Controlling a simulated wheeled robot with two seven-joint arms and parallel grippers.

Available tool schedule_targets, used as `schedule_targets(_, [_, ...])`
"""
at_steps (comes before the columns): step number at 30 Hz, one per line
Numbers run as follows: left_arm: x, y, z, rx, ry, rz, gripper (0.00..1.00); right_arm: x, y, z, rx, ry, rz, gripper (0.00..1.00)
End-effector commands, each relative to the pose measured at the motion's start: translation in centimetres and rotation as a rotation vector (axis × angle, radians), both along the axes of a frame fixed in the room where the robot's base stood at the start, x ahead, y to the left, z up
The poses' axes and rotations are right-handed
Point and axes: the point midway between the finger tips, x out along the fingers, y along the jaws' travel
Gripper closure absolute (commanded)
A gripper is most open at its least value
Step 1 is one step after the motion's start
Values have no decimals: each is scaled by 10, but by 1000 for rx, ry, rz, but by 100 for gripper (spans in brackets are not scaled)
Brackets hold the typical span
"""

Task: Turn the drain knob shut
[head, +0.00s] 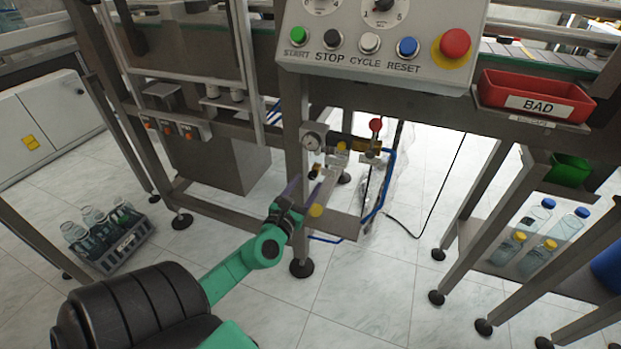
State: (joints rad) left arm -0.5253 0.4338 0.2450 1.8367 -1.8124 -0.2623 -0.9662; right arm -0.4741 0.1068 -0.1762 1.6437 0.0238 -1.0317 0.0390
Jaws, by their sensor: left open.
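The air unit (340,143) with a round gauge (311,140) is mounted on the machine frame in the middle of the head view. A small dark and yellow part (315,172) hangs below the gauge; it may be the drain knob, but it is too small to tell its turn position. My left gripper (307,184) is open, its two purple fingers pointing up toward this part, one on either side in the picture. I cannot tell if they touch it. My right gripper is not in view.
A metal leg (293,110) stands just behind the left gripper. Blue hoses (388,180) and a red knob (376,124) are to the right. The button panel (380,35) overhangs above. A bottle crate (125,243) sits on the floor at left; a red BAD bin (534,95) is at right.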

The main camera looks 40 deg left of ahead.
Motion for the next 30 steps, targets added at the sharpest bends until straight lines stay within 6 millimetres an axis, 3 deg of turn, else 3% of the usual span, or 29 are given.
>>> schedule_targets(6, [27, 8, 0, 0, 0, 0, 40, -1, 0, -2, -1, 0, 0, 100])
schedule_targets(13, [28, 8, -1, -1, 1, 0, 40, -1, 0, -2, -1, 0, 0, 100])
schedule_targets(14, [28, 8, -1, -1, 1, 0, 43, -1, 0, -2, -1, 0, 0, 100])
schedule_targets(18, [28, 8, -1, -1, 1, 0, 97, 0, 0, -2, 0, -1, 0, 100])
schedule_targets(30, [28, 8, -2, -35, -11, -1, 100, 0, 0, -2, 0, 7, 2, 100])
